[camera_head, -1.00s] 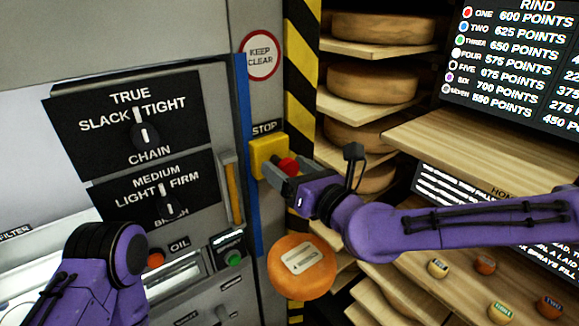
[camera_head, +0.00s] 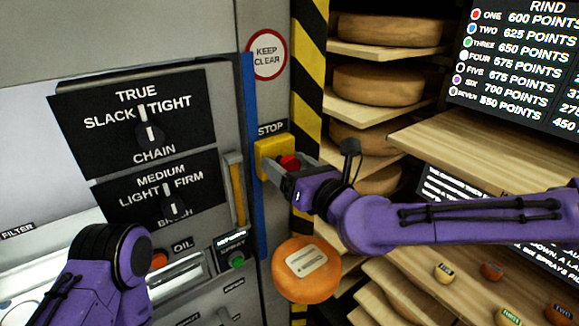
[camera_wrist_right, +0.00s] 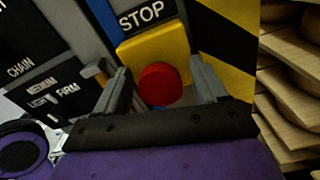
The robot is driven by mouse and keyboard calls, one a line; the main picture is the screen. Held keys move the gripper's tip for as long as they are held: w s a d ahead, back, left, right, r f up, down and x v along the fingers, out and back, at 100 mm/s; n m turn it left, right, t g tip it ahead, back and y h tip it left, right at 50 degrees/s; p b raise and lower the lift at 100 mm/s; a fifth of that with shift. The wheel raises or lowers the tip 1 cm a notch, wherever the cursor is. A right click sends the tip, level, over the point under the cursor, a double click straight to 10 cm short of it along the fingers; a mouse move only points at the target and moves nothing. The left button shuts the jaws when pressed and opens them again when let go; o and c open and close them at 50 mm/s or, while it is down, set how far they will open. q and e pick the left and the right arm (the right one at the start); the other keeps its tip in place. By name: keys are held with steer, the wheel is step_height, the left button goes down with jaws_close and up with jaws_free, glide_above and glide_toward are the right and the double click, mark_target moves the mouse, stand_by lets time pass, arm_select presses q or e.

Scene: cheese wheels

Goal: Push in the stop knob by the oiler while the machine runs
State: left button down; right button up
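The red stop knob (camera_head: 289,163) sits on a yellow box (camera_head: 263,158) under a STOP label on the grey machine. In the right wrist view the knob (camera_wrist_right: 160,84) lies between the two spread fingers of my right gripper (camera_wrist_right: 165,90), which is open. In the head view my right gripper (camera_head: 288,178) is right at the box; whether a finger touches the knob I cannot tell. The orange oil knob (camera_head: 159,259) is by the OIL label. My left arm (camera_head: 105,265) shows at lower left; its fingers are hidden.
A green button (camera_head: 237,260) sits on the panel below. An orange disc with a pale label (camera_head: 306,270) is below my right arm. Shelves with cheese wheels (camera_head: 378,83) stand to the right, beyond a black and yellow striped post (camera_head: 305,60). Small labelled tokens (camera_head: 491,271) lie lower right.

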steer(key=shift+s, duration=0.1)
steer(key=b+v, duration=0.3)
steer(key=v, duration=0.7)
steer(key=shift+s+d, duration=0.15)
